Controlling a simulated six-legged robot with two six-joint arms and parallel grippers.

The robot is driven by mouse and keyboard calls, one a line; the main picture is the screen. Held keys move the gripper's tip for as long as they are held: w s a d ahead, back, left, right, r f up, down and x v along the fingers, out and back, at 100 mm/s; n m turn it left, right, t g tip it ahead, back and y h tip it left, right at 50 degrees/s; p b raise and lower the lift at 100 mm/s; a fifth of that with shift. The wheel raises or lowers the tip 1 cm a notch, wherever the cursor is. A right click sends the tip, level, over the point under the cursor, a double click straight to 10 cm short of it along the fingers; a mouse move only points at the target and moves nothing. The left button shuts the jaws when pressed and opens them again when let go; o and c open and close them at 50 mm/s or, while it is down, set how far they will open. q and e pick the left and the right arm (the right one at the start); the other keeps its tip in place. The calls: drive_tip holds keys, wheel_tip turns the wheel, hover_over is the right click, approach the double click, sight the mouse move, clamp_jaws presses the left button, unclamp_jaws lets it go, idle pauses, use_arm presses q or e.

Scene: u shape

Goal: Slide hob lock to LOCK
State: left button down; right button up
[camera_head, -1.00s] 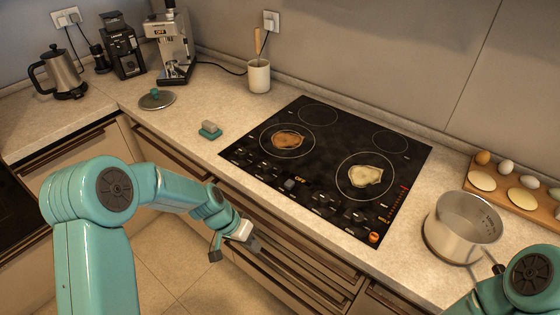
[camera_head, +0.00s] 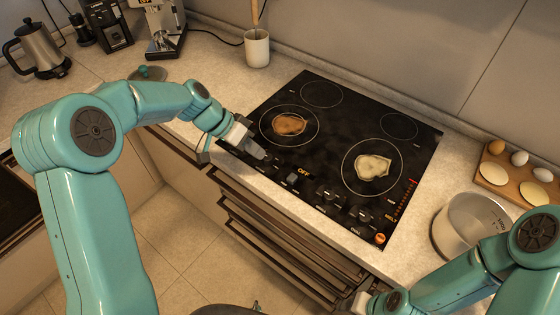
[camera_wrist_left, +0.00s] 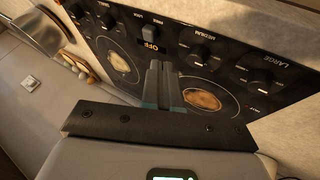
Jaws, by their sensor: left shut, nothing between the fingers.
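The black hob (camera_head: 330,140) is set in the counter, with its control strip along the front edge. The hob lock slider (camera_head: 292,179) is a small grey block on that strip, beside the lit OFF display (camera_head: 303,172).
Brown food (camera_head: 289,124) and pale food (camera_head: 373,167) lie on the hob's rings. Several knobs line the strip near the slider. A steel pot (camera_head: 462,226) stands right of the hob, near an egg board (camera_head: 512,182). A utensil cup (camera_head: 257,50) stands behind.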

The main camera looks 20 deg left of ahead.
use_arm(q)
drive_tip(key=p, duration=0.3)
hover_over(279, 177)
drive_tip(key=f, duration=0.7)
drive_tip(key=shift+a, duration=0.35)
drive_tip(key=shift+d+f, duration=0.3)
drive_tip(key=shift+f, duration=0.15)
drive_tip(key=shift+w+d+f, duration=0.1)
drive_tip(key=shift+w+f, duration=0.1)
drive_tip(key=shift+f, duration=0.05)
drive_tip(key=shift+s, duration=0.15)
